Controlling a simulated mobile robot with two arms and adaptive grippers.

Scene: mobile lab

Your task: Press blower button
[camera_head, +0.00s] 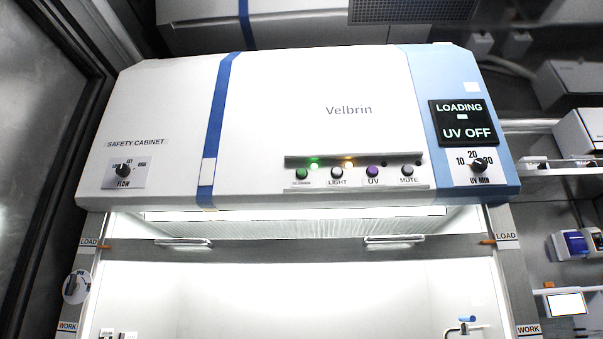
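The safety cabinet (285,110), marked Velbrin, fills the middle of the view. A row of round buttons sits low on its front panel. The leftmost is a green button (302,174), whose small label looks like it reads blower but is hard to read. A green lamp glows above it. To its right are the grey light button (338,172), the purple UV button (372,171) and the grey mute button (407,171). An amber lamp glows above and right of the light button. Neither of my grippers shows.
A flow knob (124,171) is at the panel's left. A UV minutes knob (478,166) sits below the black "LOADING UV OFF" display (464,122). The lit cabinet interior (300,290) is below. A shelf with boxes (580,135) stands at right.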

